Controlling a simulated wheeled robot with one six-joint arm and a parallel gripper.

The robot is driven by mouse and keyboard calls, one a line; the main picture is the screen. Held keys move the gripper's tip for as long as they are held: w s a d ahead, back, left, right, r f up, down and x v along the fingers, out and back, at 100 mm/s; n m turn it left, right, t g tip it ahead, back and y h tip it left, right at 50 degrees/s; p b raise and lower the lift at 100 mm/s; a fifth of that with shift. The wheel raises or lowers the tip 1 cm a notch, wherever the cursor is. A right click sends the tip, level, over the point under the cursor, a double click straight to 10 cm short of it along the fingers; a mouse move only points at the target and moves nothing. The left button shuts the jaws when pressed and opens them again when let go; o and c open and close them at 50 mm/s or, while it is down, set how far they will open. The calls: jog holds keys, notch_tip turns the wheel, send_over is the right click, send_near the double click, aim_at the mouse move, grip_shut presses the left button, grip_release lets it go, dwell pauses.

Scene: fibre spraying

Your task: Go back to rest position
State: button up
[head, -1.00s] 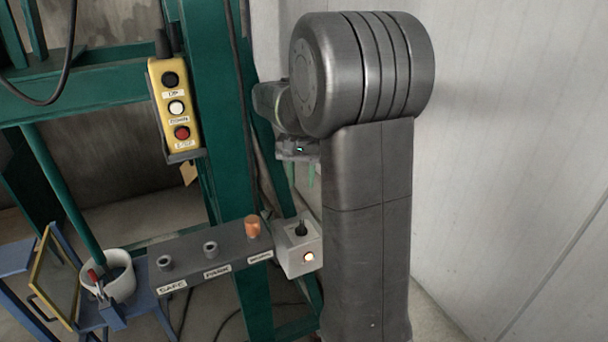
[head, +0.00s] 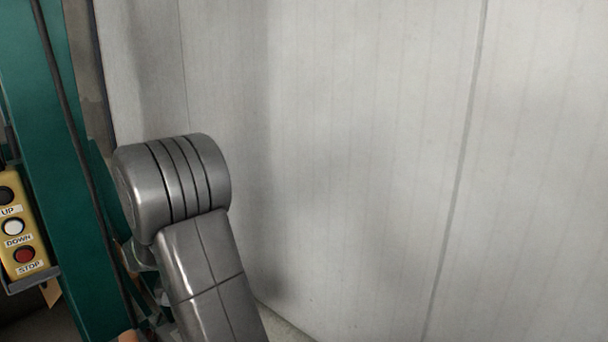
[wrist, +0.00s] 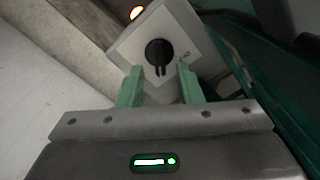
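My gripper (wrist: 161,86) shows in the wrist view with its two green fingers apart and nothing between them. Beyond the fingertips is a pale switch box (wrist: 191,38) with a black knob (wrist: 158,54) on its face. A lit lamp (wrist: 136,12) glows at the box's upper edge. I cannot tell the exact gap between the fingertips and the knob. In the head view my grey arm stands at the lower left, bent at its upper joint. My gripper is hidden behind the arm there.
A yellow pendant (head: 20,228) marked UP, DOWN and STOP hangs at the left edge, beside a green post (head: 62,170) with a dark cable. A pale panelled wall (head: 370,150) fills the middle and right. Green framework (wrist: 262,95) lies right of the gripper in the wrist view.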

jog(key=shift+f, duration=0.85)
jog(key=shift+r, duration=0.15)
